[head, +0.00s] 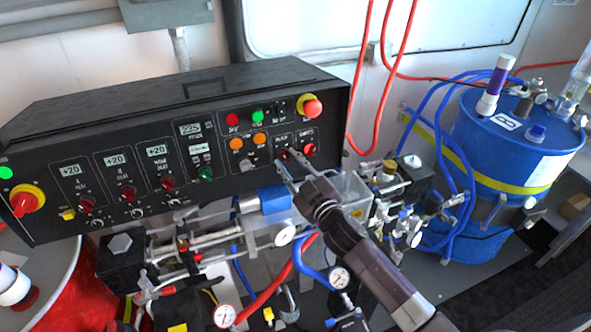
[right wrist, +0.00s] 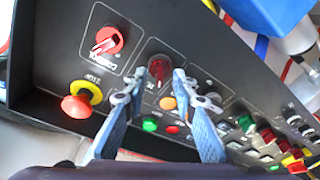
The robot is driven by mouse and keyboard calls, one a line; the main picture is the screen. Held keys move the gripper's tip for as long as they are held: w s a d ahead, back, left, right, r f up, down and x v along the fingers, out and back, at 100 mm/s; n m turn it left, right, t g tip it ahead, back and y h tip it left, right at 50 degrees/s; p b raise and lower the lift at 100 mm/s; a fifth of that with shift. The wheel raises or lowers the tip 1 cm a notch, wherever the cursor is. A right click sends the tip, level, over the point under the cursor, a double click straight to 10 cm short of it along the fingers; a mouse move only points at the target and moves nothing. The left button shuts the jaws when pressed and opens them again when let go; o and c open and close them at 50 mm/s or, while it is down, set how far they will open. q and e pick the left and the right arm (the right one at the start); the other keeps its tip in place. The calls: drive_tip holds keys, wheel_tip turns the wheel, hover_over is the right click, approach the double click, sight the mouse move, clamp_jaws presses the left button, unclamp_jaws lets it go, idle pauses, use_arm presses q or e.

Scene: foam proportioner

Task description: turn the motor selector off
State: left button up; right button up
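The motor selector (right wrist: 159,67) is a red rotary knob on the black control panel (head: 100,128). In the right wrist view it sits between my right gripper's fingertips (right wrist: 160,80), with a small gap showing on each side. The fingers are apart and contact with the knob does not show. In the head view my right gripper (head: 287,168) reaches up to the panel's lower right, and its fingers partly hide the selector. The knob's pointer direction is hard to read. My left gripper is not in view.
A red control knob (right wrist: 107,41) is beside the selector. A red-and-yellow emergency stop (head: 310,107) and orange buttons (head: 259,139) are above and left of it. Pipes and a clear box (head: 350,189) lie below the panel. A blue drum (head: 505,150) stands right.

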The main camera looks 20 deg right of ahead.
drive_tip(key=s+d, duration=0.1)
drive_tip(key=s, duration=1)
drive_tip(key=shift+s+d, duration=0.35)
drive_tip(key=shift+s, duration=0.05)
